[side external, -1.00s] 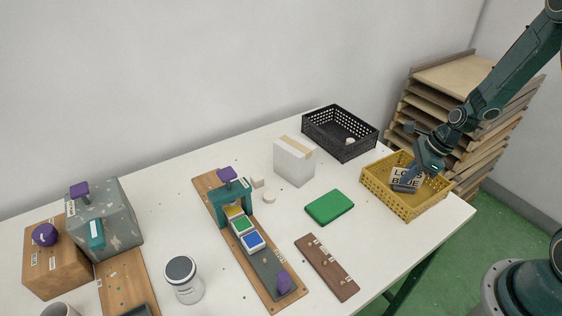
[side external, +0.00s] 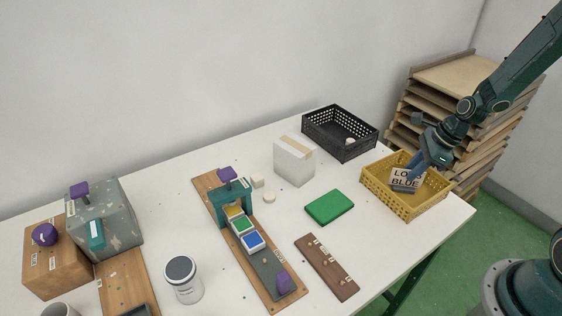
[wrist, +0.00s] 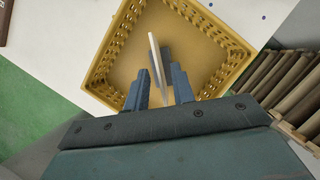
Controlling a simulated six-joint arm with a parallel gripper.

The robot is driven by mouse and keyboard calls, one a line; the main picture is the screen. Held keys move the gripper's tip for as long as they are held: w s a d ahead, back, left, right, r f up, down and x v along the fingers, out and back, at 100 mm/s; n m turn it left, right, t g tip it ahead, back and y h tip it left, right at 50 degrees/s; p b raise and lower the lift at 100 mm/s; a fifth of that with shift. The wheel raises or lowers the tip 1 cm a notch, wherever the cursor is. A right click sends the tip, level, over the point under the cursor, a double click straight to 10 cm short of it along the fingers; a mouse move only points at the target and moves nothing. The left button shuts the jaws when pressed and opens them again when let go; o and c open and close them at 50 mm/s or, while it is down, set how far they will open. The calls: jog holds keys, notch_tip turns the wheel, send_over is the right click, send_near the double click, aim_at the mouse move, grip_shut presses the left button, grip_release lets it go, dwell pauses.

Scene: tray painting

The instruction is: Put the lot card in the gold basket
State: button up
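The lot card (side external: 407,177), a pale card with dark lettering ending in "BLUE", stands inside the gold basket (side external: 403,203) at the table's right end. A grey base shows at its foot. In the wrist view the card (wrist: 154,50) appears nearly edge-on within the basket (wrist: 105,62). My gripper (wrist: 160,70) is open, with one blue finger on each side of the card and visible gaps to it. In the side view my gripper (side external: 418,162) is over the basket, just behind and above the card. The fingertips are partly hidden there.
A black basket (side external: 322,135) holding a small pale piece stands behind the gold one. A green block (side external: 329,207), a white box (side external: 293,163) and a brown strip (side external: 327,268) lie to the left. Stacked wooden trays (side external: 440,80) stand beyond the basket.

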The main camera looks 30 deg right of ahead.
jog(key=v, duration=0.9)
jog(key=shift+r, duration=0.2)
dwell(0.3)
jog(key=s+a+r+n+h, duration=0.2)
jog(key=s+a+r+n, duration=0.3)
jog(key=a+r+n, duration=0.8)
jog(key=s+a+r+n+t+h, duration=0.1)
jog(key=s+a+r+n+t, duration=0.1)
jog(key=s+n, duration=0.9)
notch_tip(320, 180, up, 2)
jog(key=a+n, duration=0.1)
jog(key=n, duration=0.2)
